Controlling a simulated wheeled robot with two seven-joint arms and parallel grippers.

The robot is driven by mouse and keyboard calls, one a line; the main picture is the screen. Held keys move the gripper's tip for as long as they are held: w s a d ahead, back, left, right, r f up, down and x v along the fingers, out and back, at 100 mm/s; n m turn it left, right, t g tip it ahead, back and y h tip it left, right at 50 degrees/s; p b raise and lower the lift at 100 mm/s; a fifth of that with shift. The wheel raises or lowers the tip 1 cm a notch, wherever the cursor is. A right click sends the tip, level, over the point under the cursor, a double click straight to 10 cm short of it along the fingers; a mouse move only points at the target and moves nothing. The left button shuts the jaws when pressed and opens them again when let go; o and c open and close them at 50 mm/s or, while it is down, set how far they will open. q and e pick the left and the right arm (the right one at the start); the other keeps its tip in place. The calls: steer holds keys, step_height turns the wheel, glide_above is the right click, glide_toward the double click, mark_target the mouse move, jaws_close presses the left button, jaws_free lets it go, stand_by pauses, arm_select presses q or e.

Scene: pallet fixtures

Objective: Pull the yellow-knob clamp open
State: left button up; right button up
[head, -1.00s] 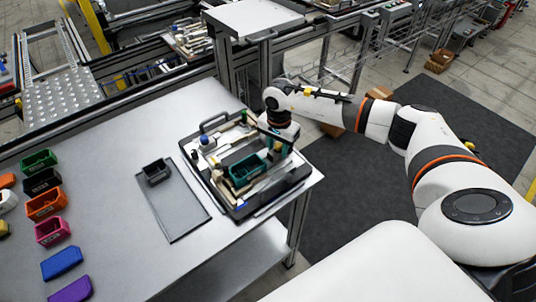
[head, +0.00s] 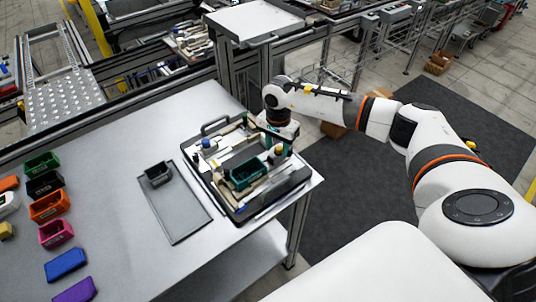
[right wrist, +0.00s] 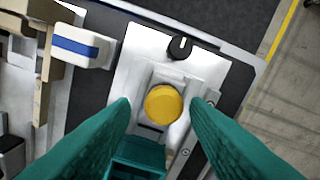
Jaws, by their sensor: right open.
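The yellow knob (right wrist: 163,104) is round and sits on a light metal clamp block (right wrist: 150,72) in the right wrist view. My right gripper (right wrist: 161,103) is open, with one teal finger on each side of the knob; I cannot tell whether they touch it. In the head view the right gripper (head: 279,136) is over the far right corner of the fixture pallet (head: 240,214). The knob is a tiny yellow spot (head: 278,149) there, partly hard to make out. My left gripper is not in view.
A teal bin (head: 248,174) sits in the fixture. A black knob (right wrist: 180,47) and a blue-striped white block (right wrist: 80,45) are near the clamp. A grey tray (head: 182,222) with a dark bin (head: 158,174) lies left of the pallet. Several coloured bins line the table's left side.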

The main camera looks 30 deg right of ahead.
steer(key=shift+r+p, duration=1.45)
steer(key=shift+r, duration=1.45)
